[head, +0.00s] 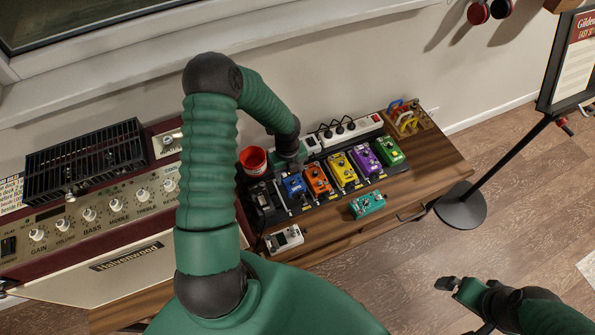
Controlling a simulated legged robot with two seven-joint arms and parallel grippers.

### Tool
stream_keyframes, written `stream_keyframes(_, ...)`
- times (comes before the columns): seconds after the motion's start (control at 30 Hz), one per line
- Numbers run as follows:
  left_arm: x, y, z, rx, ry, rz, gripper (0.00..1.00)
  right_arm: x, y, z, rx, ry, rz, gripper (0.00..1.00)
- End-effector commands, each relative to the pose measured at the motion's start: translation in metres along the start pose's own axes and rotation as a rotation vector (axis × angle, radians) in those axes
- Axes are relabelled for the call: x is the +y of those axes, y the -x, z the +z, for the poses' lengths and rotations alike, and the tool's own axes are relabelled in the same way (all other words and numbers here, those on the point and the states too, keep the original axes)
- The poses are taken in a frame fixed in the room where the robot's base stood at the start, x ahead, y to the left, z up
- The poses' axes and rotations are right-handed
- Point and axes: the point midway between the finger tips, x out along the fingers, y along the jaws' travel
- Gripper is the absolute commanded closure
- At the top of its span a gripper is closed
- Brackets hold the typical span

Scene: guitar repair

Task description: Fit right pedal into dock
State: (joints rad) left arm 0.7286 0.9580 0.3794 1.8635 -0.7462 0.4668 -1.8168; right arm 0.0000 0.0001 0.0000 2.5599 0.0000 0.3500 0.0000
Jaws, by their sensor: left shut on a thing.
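A black pedalboard (329,203) on the wooden bench holds a row of pedals: blue (294,186), orange (318,180), yellow (341,170), purple (365,158) and green (388,151). A teal pedal (367,204) and a pale grey pedal (286,239) lie on the bench in front of the board. My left gripper (291,162) reaches down at the far end of the blue pedal. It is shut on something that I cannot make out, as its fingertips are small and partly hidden. My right gripper (447,284) is at lower right, over the floor, away from the bench.
A red cup (254,160) stands left of my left gripper. A white power strip (343,132) with black plugs lies behind the pedals. A wooden rack of colourful tools (407,118) is at back right. An amplifier (95,215) fills the left side. A black stand (461,207) is right of the bench.

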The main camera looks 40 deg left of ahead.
Motion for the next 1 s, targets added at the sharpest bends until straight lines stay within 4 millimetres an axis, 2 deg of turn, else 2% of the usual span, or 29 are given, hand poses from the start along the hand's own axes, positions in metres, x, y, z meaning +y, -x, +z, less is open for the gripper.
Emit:
stream_keyframes(0.27, 0.002, -0.013, 0.003, 0.001, -0.049, -0.003, 1.0, 0.0, -0.01, 0.002, 0.0, 0.0, 0.0, 0.0)
stream_keyframes(0.63, 0.002, -0.05, 0.002, 0.001, -0.047, -0.002, 1.0, 0.0, -0.052, 0.012, 0.0, 0.0, 0.0, 0.0)
stream_keyframes(0.83, 0.002, -0.065, 0.002, 0.002, -0.046, -0.002, 1.0, 0.0, -0.058, 0.014, 0.0, 0.0, 0.0, 0.0)
stream_keyframes(1.0, 0.002, -0.069, 0.002, 0.001, -0.046, -0.002, 1.0, 0.0, -0.058, 0.014, 0.0, 0.0, 0.0, 0.0)
